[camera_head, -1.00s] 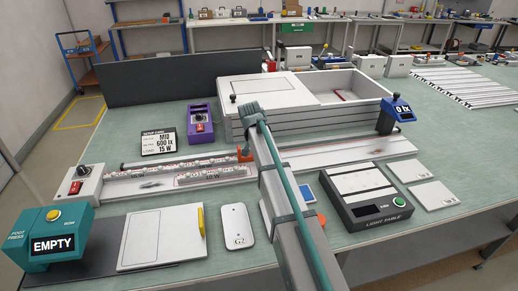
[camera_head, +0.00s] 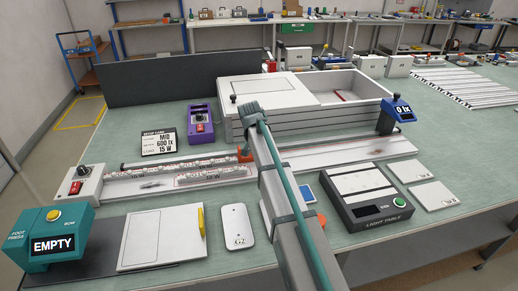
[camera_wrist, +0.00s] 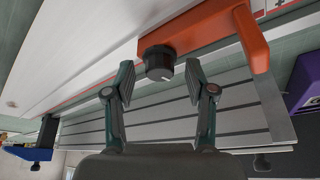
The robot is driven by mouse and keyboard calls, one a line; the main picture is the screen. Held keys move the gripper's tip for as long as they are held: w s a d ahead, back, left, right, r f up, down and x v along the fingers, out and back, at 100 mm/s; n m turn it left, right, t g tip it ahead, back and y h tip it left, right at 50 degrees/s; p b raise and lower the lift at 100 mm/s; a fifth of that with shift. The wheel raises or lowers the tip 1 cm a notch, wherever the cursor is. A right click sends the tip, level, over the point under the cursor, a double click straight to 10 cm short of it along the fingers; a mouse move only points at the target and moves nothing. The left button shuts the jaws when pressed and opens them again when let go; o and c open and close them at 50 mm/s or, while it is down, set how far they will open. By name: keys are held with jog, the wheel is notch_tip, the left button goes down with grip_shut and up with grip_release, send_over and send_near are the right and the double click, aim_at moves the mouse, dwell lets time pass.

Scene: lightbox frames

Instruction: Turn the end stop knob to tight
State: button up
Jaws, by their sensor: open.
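The end stop is an orange block (camera_wrist: 212,32) on the rail in the wrist view. Its black ribbed knob (camera_wrist: 158,62) carries a small pale mark near its lower edge. My gripper (camera_wrist: 159,72) is open, with one dark finger on either side of the knob in the picture. Gaps show between the knob and both fingertips, and I cannot tell how deep the fingers reach. In the head view a bit of the orange end stop (camera_head: 245,154) shows left of my arm. The knob and my fingers are hidden there.
A white open-topped box (camera_head: 350,86) stands behind the rail. A lamp track with tubes (camera_head: 210,176) lies left of my arm. A purple unit (camera_head: 201,126), blue lux meter (camera_head: 397,108) and light table (camera_head: 374,208) stand around.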

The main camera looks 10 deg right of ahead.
jog(key=v, duration=1.1)
jog(key=shift+s+r, duration=0.15)
jog(key=shift+r, duration=0.2)
jog(key=shift+a, duration=0.1)
